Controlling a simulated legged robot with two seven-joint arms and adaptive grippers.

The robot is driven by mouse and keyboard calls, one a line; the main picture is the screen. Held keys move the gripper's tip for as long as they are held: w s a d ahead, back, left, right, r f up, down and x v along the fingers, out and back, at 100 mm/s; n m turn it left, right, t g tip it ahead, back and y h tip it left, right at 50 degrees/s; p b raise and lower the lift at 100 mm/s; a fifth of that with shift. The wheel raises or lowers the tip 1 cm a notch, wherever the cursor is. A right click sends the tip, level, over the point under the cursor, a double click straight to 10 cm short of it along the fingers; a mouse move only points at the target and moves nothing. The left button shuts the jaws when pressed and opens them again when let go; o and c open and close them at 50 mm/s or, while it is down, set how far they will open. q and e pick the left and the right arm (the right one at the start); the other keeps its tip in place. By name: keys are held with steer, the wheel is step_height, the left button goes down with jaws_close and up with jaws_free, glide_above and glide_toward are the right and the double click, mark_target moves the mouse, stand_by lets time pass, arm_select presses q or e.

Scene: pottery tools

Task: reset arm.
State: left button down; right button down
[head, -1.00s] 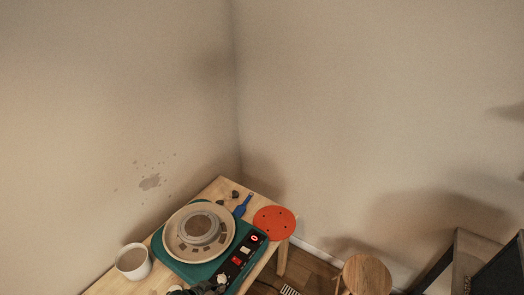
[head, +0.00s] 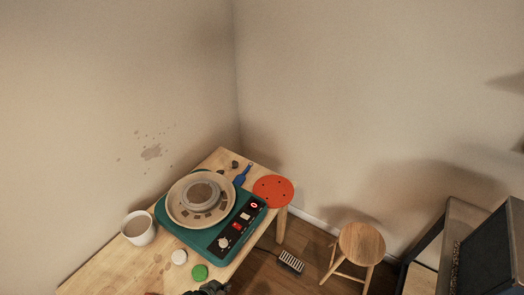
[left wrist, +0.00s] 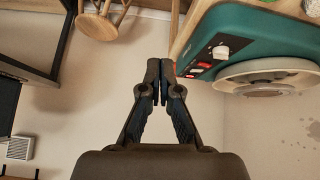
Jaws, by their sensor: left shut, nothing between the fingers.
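My left gripper (left wrist: 160,72) is shut with nothing between its fingers in the left wrist view, which looks upside down. In the head view only a dark part of it (head: 210,288) shows at the bottom edge, near the front of the wooden table (head: 165,270). The teal pottery wheel (head: 228,238) stands on the table beyond it, with a round beige pan (head: 180,215) on top. The wheel also shows at the upper right of the left wrist view (left wrist: 270,35), apart from the fingers. My right gripper is not in view.
A red disc (head: 273,190) and a blue tool (head: 241,176) lie behind. A wooden stool (head: 362,243) stands on the floor at right.

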arm_select(q)
steer(key=s+a+n+g+y, duration=0.35)
steer(key=s+a, duration=0.45)
steer(key=s, duration=0.4)
step_height(320, 180, down, 33)
steer(key=s+b, duration=0.3)
steer(key=b, duration=0.2)
steer(key=s+a+f+g+b, duration=0.1)
steer(key=s+a+f+b, duration=0.2)
steer(key=s+f, duration=1.4)
steer(key=shift+a+f+m+g, duration=0.3)
steer(key=shift+f+m+g, duration=0.05)
steer(key=shift+f, duration=0.05)
steer(key=shift+w+y, duration=0.1)
steer(key=shift+y, duration=0.15)
